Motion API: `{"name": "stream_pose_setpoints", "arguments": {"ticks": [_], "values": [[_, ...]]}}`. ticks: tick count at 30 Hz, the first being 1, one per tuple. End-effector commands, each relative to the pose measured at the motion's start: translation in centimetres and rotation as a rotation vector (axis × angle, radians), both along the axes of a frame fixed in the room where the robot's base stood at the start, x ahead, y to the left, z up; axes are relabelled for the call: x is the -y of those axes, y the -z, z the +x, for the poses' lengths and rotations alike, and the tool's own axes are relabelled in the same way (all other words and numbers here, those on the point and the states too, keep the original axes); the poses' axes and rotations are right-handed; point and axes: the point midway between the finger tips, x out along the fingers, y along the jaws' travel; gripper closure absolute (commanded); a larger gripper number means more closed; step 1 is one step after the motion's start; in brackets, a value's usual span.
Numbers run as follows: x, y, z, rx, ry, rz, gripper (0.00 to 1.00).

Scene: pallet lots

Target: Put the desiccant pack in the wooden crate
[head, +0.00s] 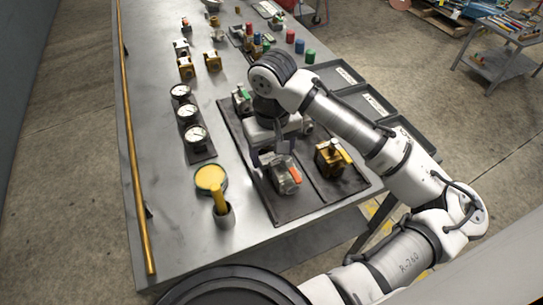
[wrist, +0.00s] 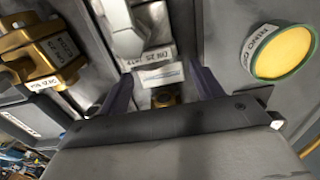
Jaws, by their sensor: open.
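I cannot make out a desiccant pack or a wooden crate in either view. My gripper (head: 270,158) is open, low over the dark mat (head: 290,208) at the near end of the metal table. In the wrist view its two dark fingers (wrist: 162,85) stand apart. A silver valve with an orange handle (head: 287,178) is close by the fingers; its labelled grey body (wrist: 150,50) shows just beyond them in the wrist view. Whether the fingers touch it I cannot tell.
Grey trays (head: 335,75) line the right edge. The near left table is bare.

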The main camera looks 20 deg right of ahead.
Motion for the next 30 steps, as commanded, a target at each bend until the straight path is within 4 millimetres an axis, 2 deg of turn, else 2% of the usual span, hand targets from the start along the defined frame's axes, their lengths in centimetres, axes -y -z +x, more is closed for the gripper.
{"name": "stream_pose_setpoints", "arguments": {"ticks": [3,10,18,19,30], "values": [[-0.04,0.90,-0.03,0.000,-0.002,0.001,0.35],[-0.04,1.04,0.00,0.001,-0.002,0.000,0.35],[-0.03,1.02,0.00,0.001,-0.001,0.000,0.70],[-0.03,1.02,0.00,0.001,-0.001,0.000,0.71],[0.01,0.44,0.38,0.001,-0.001,0.001,0.72]]}}
